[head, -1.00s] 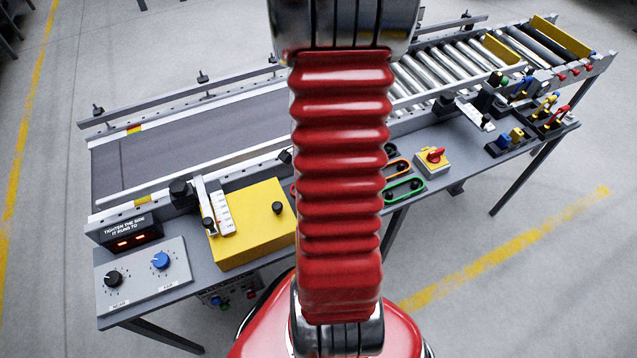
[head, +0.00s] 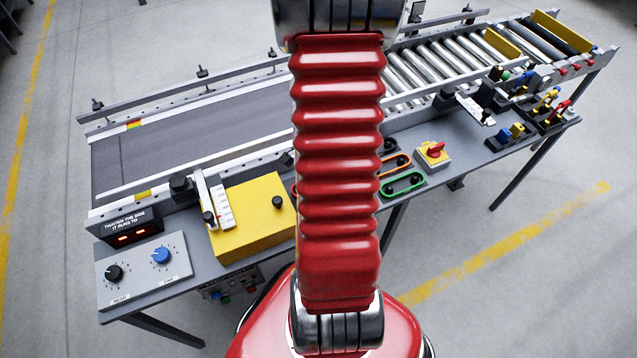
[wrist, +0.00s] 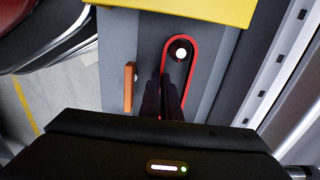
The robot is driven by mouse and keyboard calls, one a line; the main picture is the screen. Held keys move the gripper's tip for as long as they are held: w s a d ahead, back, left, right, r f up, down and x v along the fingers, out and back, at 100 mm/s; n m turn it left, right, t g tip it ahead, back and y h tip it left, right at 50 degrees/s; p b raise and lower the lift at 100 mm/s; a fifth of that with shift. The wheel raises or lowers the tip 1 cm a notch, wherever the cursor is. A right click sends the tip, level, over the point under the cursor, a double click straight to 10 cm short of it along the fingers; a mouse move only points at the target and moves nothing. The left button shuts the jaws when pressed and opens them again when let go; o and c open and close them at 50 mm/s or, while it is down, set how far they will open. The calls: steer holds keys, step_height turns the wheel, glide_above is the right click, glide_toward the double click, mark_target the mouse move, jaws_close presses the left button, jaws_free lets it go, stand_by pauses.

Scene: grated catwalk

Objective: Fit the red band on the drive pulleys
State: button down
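The red band (wrist: 193,62) is a narrow loop in the wrist view, around a light-topped peg (wrist: 180,53) on the grey bench. Its lower end is hidden by my gripper. In the head view my arm hides most of that spot. My gripper (wrist: 163,82) points down at the band; its two dark fingers are close together by the band's left strand. I cannot tell whether they are pressed on it. An orange band (head: 397,163) and a green band (head: 403,185) lie around black pegs. I cannot identify the drive pulleys with certainty.
A yellow box (head: 250,215) stands left of the band. An orange-brown bar (wrist: 130,87) is beside the band. The conveyor belt (head: 200,140) runs behind. A knob panel (head: 140,272) is at left; a yellow block with a red knob (head: 433,153) is at right.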

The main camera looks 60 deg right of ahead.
steer(key=shift+f, duration=0.4)
steer(key=c, duration=1.5)
jaws_free()
steer(key=shift+r, duration=4)
